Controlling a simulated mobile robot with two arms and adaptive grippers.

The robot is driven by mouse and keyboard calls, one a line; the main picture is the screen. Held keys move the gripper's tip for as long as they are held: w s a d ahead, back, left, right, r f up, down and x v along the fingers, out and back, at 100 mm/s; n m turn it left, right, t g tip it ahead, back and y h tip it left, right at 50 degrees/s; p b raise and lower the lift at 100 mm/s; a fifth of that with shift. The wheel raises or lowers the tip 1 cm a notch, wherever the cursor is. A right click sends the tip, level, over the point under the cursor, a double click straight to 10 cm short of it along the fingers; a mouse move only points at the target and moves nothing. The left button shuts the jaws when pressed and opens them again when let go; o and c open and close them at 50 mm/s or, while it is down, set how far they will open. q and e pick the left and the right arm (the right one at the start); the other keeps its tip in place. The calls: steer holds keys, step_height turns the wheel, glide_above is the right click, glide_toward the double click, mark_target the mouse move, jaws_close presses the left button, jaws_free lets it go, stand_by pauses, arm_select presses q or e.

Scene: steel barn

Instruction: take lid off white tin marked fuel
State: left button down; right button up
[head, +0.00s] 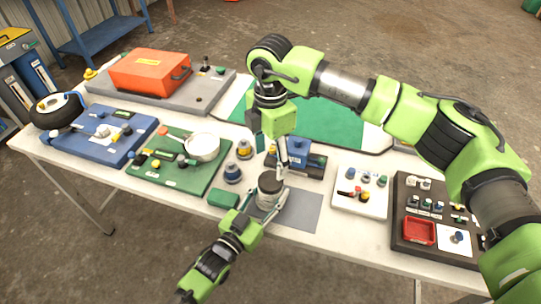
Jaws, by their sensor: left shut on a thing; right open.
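A small pale tin (269,199) with a dark lid (270,183) stands upright near the front edge of the table, by a grey mat. Any marking on it is too small to read. My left gripper (267,204) comes in from the front and is shut on the tin's body, one finger on each side. The lid is on top of the tin. My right gripper (273,158) points down just above and behind the lid, open and empty. Its fingers look apart from the lid, though the exact gap is hard to judge.
Close by are a blue block on a dark base (313,160), grey knobbed pieces (232,173) and a small green box (223,199). A green board with a white pot (203,147) lies left. The grey mat (302,211) is mostly bare. A white knob board (371,204) lies right.

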mark_target(270, 180)
steer(key=shift+f+m, duration=0.15)
steer(key=shift+m, duration=0.35)
steer(key=shift+f, duration=3.85)
